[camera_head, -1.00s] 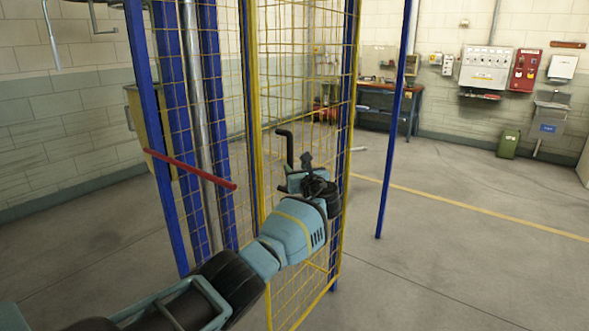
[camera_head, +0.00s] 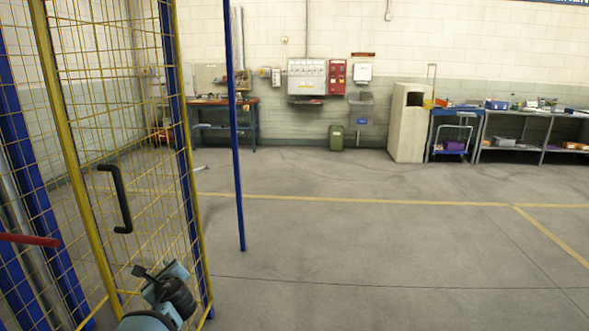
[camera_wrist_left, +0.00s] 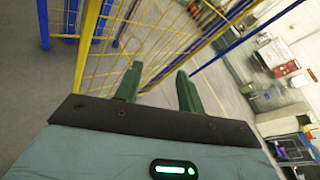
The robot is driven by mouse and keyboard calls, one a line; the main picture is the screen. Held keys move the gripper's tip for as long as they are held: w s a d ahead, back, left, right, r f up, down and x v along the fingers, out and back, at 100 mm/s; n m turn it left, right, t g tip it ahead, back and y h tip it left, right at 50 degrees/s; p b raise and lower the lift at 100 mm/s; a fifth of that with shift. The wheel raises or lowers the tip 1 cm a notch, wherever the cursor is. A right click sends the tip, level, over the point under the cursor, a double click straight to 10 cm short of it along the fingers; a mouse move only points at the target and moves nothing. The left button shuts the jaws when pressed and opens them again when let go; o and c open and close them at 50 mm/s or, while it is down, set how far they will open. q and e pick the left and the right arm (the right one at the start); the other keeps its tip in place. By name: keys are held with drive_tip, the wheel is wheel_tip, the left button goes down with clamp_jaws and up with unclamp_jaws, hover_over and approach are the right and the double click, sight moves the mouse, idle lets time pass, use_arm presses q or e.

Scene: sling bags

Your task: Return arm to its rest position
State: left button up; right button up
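My left gripper (camera_head: 160,275) is low in the head view, in front of the yellow mesh gate and below its black handle (camera_head: 118,198). The gripper is apart from the handle. In the left wrist view the two dark green fingers of this gripper (camera_wrist_left: 157,85) stand apart with nothing between them. The yellow mesh gate (camera_head: 92,230) stands at the left in the head view, and its frame and mesh also show beyond the fingers in the left wrist view (camera_wrist_left: 160,38). My right gripper is in neither view.
A red bar (camera_head: 28,239) juts in at the left. A blue post (camera_head: 237,150) stands right of the gate. A workbench (camera_head: 222,124), a green bin (camera_head: 336,138), a beige cabinet (camera_head: 405,125) and shelves (camera_head: 515,130) line the back wall. The floor at centre and right is clear.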

use_arm(q)
drive_tip(key=s+d+f+n+g+h, duration=0.1)
drive_tip(key=s+d+f+n+h, duration=0.4)
drive_tip(key=s+f, duration=0.7)
drive_tip(key=s+d+f+n+g+h, duration=0.1)
drive_tip(key=s+d+f+n+h, duration=0.25)
drive_tip(key=s+d+f, duration=0.55)
drive_tip(key=s+d+f+n+h, duration=0.1)
drive_tip(key=s+n, duration=0.5)
drive_tip(key=s, duration=0.8)
drive_tip(key=s+d+f+n+h, duration=0.1)
drive_tip(key=s+n, duration=0.6)
drive_tip(key=s, duration=0.7)
drive_tip(key=shift+d+h, duration=0.45)
drive_tip(key=shift+d, duration=0.1)
